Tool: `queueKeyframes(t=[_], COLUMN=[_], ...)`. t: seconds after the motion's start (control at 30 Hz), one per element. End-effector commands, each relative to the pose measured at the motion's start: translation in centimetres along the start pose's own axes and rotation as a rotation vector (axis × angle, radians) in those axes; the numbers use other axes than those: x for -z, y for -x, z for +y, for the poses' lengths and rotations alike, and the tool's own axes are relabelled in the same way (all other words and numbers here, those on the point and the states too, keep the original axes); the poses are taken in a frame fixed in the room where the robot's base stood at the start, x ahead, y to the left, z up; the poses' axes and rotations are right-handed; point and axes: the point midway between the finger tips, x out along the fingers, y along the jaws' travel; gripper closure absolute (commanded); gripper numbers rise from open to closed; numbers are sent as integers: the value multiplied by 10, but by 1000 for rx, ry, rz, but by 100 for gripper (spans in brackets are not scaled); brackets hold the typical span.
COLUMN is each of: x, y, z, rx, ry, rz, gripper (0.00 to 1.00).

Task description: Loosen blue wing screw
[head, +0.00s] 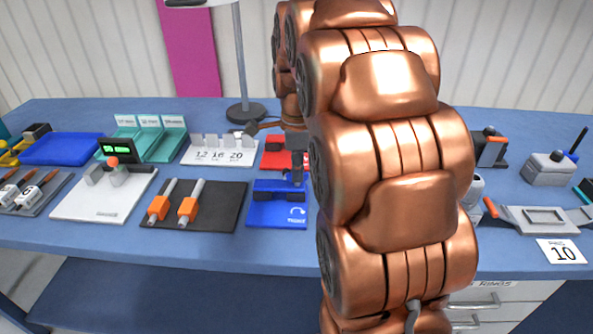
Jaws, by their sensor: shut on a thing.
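A blue block (277,214) with a white curved arrow and lettering on its front sits at the front middle of the bench, just left of my arm. My gripper (294,181) points down over the back part of this block. It is shut on the blue wing screw there. The screw itself is hidden by the fingers, so its turn angle and height do not show. A similar red block (272,153) lies just behind, partly covered by my gripper.
A black tray (222,214) with two orange-handled tools lies left of the blue block. Behind it stand a white numbered rack (218,154) and a lamp base (246,112). My copper arm hides much of the bench to the right.

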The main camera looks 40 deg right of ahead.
Motion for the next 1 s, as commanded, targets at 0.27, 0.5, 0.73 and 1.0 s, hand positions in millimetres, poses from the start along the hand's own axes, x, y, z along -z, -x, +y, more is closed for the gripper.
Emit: queueKeyframes(t=[0.27,0.5,0.73,1.0], x=[-1,-1,-1,-1], y=[-2,-1,-1,-1], z=[0,-1,-2,-1], rx=[1,5,7,4], ry=[209,438,658,914], rz=[-2,-2,-1,-1], gripper=[100,100,100,100])
